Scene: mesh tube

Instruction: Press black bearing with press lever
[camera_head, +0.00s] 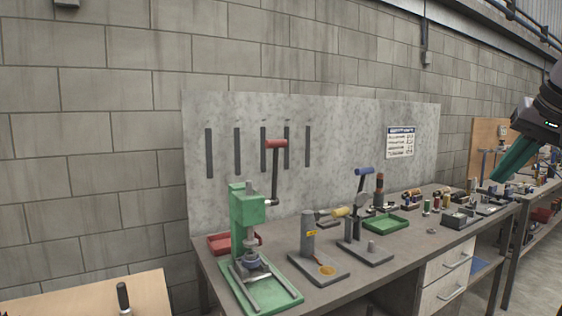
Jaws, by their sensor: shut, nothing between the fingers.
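A green press (246,215) stands on a green base at the left front of the workbench. Its press lever (275,175) is a dark rod that rises nearly upright from the press's right side and ends in a red grip. A small round dark and grey stack, perhaps with the black bearing (252,265) in it, sits under the ram. It is too small to tell the bearing apart clearly. My gripper (497,177) is at the upper right, with teal fingers shut and empty. It is far to the right of the lever and touches nothing I can see.
A red tray (220,243) is behind the press. To its right stand a grey post fixture (308,236) and a blue-handled lever tool (363,190). A green tray (386,223) and several small parts lie further right. A grey backboard (345,130) rises behind the bench.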

